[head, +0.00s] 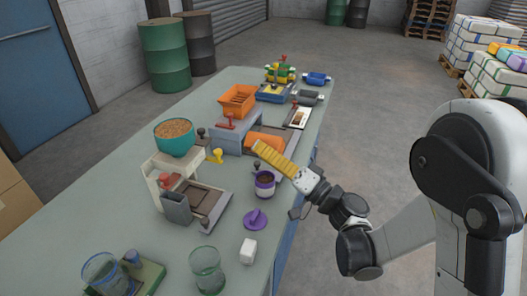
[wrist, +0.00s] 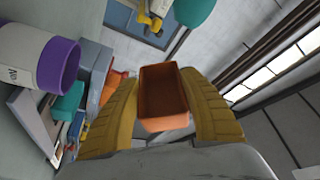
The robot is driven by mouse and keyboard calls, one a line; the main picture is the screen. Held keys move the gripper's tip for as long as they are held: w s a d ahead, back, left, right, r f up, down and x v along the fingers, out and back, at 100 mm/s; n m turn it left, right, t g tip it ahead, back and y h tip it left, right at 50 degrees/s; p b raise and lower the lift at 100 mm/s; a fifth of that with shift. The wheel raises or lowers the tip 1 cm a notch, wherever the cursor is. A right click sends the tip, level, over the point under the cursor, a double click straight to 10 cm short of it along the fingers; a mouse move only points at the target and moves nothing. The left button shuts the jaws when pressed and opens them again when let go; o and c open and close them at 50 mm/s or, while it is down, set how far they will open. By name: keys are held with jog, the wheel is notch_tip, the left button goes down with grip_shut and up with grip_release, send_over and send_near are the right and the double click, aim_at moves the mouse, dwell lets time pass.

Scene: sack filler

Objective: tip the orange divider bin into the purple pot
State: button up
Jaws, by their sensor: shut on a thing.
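My gripper (head: 256,147) has long yellow ribbed fingers, shut on a small orange bin (head: 268,141). The wrist view shows the bin (wrist: 172,123) between both fingers, its brown inside facing the camera. I cannot tell whether it holds anything; no divider can be made out. In the head view the fingers cover part of it. The purple pot (head: 265,190) has a white label band and stands upright on the table, its mouth dark brown inside. The bin is beyond and above the pot, apart from it. The pot (wrist: 57,66) also shows at the left of the wrist view.
A purple lid (head: 256,220) and a white block (head: 248,250) are on the table's near side. A teal bowl of grain (head: 174,138) sits on a stand to the left. A larger orange crate (head: 237,100) stands farther back. Glass vessels (head: 207,270) are at the front.

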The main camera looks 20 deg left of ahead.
aim_at(263, 140)
notch_tip(263, 140, up, 3)
jog(key=m+h+p, duration=0.1)
jog(key=m+p, duration=0.1)
jog(key=m, duration=0.1)
jog(key=m+h+p, duration=0.1)
jog(key=m+p, duration=0.1)
jog(key=shift+r+m+t, duration=0.1)
jog(key=shift+m+t, duration=0.2)
jog(key=shift+m, duration=0.4)
